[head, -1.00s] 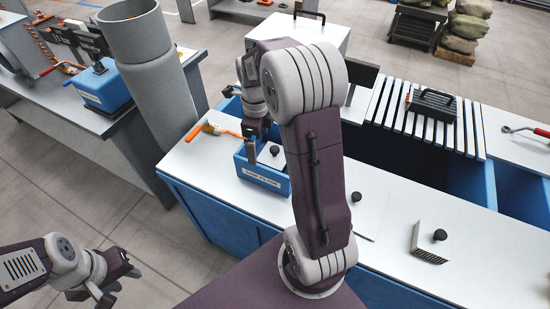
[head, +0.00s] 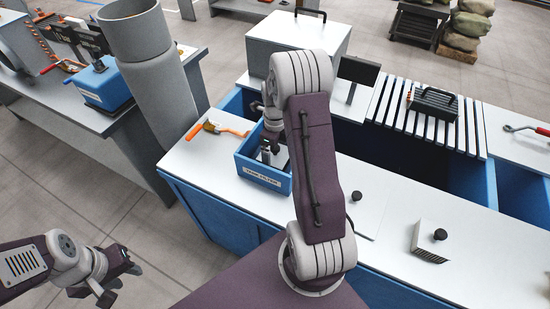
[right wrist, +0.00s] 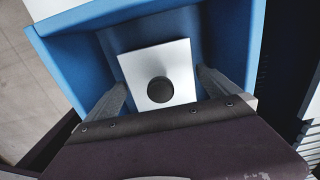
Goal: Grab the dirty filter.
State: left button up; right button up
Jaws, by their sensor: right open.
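A blue bin (head: 250,176) with a white label, seemingly "TANK FILTER", stands on the white counter. In the right wrist view, a filter with a square pale top and a round black knob (right wrist: 160,89) sits inside this bin (right wrist: 75,60). My right gripper (right wrist: 162,78) is open, its fingers reaching into the bin on either side of the knob, apart from it. In the head view my right gripper (head: 272,150) is partly hidden by my arm. Another filter (head: 432,240) with a black knob stands on the counter at right. My left gripper (head: 120,284) is open and empty, low at left.
A grey cylinder (head: 150,70) rises beside the counter. A black knob (head: 356,196) on a flat pale panel lies right of my arm. A slatted rack (head: 425,115) is at the back right.

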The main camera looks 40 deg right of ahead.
jog(key=shift+f, duration=0.2)
jog(key=c, duration=1.4)
notch_tip(320, 180, up, 10)
jog(key=shift+r, duration=0.1)
jog(key=shift+c, duration=0.2)
